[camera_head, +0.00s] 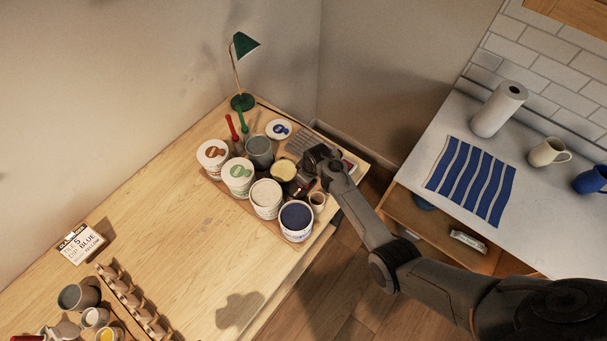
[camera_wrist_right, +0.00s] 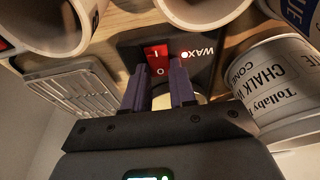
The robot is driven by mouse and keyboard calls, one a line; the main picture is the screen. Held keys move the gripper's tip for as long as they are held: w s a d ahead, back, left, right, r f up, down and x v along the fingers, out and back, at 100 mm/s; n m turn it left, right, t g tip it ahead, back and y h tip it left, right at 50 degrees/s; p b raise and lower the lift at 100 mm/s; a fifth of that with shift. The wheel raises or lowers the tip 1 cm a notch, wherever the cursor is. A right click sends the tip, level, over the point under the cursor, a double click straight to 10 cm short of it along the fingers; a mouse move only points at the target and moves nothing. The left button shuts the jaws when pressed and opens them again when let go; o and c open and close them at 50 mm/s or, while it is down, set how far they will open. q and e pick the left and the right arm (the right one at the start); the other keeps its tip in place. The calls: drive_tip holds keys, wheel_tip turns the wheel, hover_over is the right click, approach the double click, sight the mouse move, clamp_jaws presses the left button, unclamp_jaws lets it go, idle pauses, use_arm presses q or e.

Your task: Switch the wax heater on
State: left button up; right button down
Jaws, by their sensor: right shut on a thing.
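The wax heater (camera_head: 283,170) is a dark box with a round pot of pale yellow wax, among the jars at the desk's right end. In the right wrist view its black panel (camera_wrist_right: 205,75) bears the word WAX, a red rocker switch (camera_wrist_right: 157,56) marked I and O, and a small red light (camera_wrist_right: 184,55) that is lit. My right gripper (camera_wrist_right: 160,74) is at the panel, its two purple-grey fingertips closed about the lower part of the switch. I cannot tell which side of the rocker is pressed in. My left gripper is not in view.
Jars crowd the heater: a dark blue one (camera_head: 296,217), a cream one (camera_head: 266,194) and a small brown cup (camera_head: 317,198). A ribbed grey tray (camera_wrist_right: 75,90) lies beside it. A green lamp (camera_head: 243,100) stands behind. The desk's middle is clear.

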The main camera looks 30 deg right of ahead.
drive_tip(key=c, duration=0.9)
unclamp_jaws()
drive_tip(key=v, duration=1)
drive_tip(key=shift+s+r, duration=0.1)
drive_tip(key=shift+r, duration=0.25)
drive_tip(key=s+a+r+p, duration=0.2)
drive_tip(key=s+r, duration=0.2)
drive_tip(key=s, duration=0.5)
drive_tip(key=s+a+r+m+p, duration=0.1)
drive_tip(key=s+r, duration=0.3)
drive_tip(key=s, duration=0.5)
drive_tip(key=s+a+r+m+p, duration=0.1)
drive_tip(key=s+a+r+p, duration=0.2)
drive_tip(key=s, duration=0.7)
drive_tip(key=shift+a+r+t+h+p, duration=0.15)
drive_tip(key=shift+a+r+t+h, duration=0.05)
drive_tip(key=shift+r, duration=0.3)
drive_tip(key=shift+a+r+t+h+p, duration=0.15)
drive_tip(key=shift+a+r+t+h, duration=0.05)
drive_tip(key=shift+r, duration=0.3)
